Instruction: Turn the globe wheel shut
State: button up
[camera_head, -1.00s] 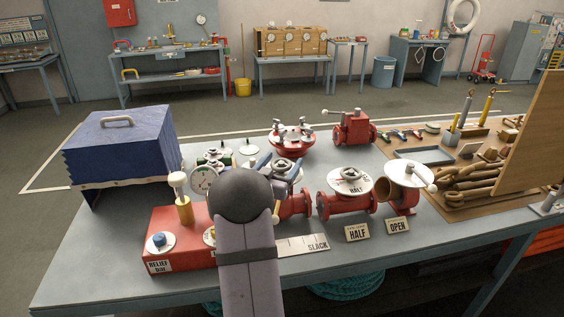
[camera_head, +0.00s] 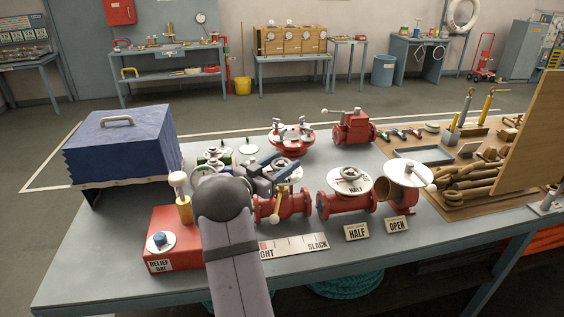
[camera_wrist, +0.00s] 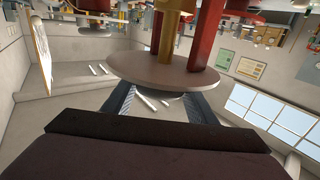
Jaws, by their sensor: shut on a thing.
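The globe wheel (camera_head: 287,167) is a small dark handwheel over a pale round dial plate, above a red flanged valve body (camera_head: 285,204) in the middle of the table. My gripper (camera_head: 276,172) comes in from the left with its blue-grey fingers around the wheel, shut on it. My wrist covers part of the wheel's left side. In the wrist view my fingers (camera_wrist: 160,105) reach the underside of a round tan plate (camera_wrist: 165,72), with a grey piece between them. Red and yellow posts stand behind the plate. The wheel's own marking is hidden.
A red valve with a lettered dial (camera_head: 351,181) and one with a pale disc (camera_head: 408,174) stand to the right, HALF (camera_head: 356,232) and OPEN (camera_head: 397,225) cards in front. A TIGHT–SLACK scale (camera_head: 295,246) lies before the wheel. A red relief block (camera_head: 172,222) stands left.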

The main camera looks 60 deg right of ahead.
aim_at(273, 167)
jog(key=shift+r+m+g, duration=0.15)
jog(key=shift+m+g, duration=0.35)
jog(key=shift+g, duration=0.3)
jog(key=o, duration=1.1)
jog(key=shift+c, duration=0.2)
jog(key=shift+w+a+f+b, duration=0.2)
jog(key=shift+a+b, duration=0.1)
jog(key=shift+a, duration=0.15)
jog(key=b+v, duration=0.2)
jog(key=v, duration=0.4)
jog(key=shift+s+a+r+b, duration=0.1)
jog(key=shift+a+r+b, duration=0.1)
jog(key=shift+b, duration=0.15)
